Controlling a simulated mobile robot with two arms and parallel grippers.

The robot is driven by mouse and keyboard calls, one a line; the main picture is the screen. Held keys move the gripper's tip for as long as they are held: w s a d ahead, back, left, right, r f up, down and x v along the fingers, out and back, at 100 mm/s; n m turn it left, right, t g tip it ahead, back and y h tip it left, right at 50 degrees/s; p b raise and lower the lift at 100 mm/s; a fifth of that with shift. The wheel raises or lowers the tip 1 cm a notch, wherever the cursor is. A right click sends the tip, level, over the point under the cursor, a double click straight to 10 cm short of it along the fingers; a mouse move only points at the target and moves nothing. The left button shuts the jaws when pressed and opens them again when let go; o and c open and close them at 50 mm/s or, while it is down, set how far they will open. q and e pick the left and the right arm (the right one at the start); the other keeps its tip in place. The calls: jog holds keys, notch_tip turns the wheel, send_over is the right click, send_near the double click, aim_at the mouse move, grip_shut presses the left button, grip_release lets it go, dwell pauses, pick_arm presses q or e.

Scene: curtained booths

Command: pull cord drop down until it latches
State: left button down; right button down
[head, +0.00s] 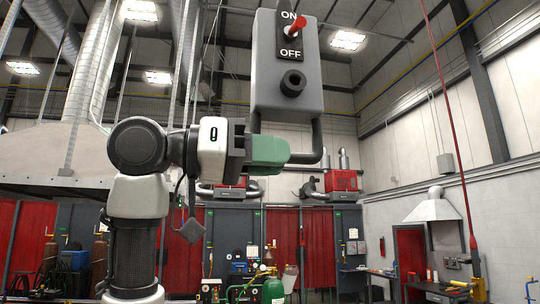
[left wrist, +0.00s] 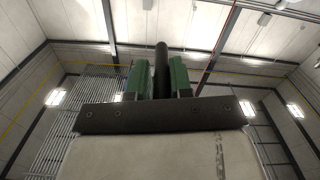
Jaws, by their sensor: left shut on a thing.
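A grey box (head: 287,75) with a red ON/OFF switch (head: 296,27) and a black round socket hangs high in the middle of the head view. A dark bent handle (head: 317,142) loops below it. My left gripper (head: 278,151), with green fingers, is shut on the lower part of this handle. In the left wrist view the black handle bar (left wrist: 161,68) stands between the two green fingers (left wrist: 161,82). My right gripper is not in view.
A red cord (head: 448,112) hangs at the right, apart from the box. A large hood (head: 60,155) with ducts is at the left. Red-curtained booths (head: 318,240), a green cylinder (head: 272,290) and workbenches stand behind. The air right of the box is open.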

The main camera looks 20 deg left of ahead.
pick_arm(q)
notch_tip(320, 180, down, 37)
jog(key=b, duration=2.7)
jog(key=shift+f, duration=0.2)
jog(key=c, duration=1.1)
grip_release()
jog(key=shift+w+a, duration=0.1)
jog(key=shift+w, duration=0.05)
jog(key=shift+r, duration=0.1)
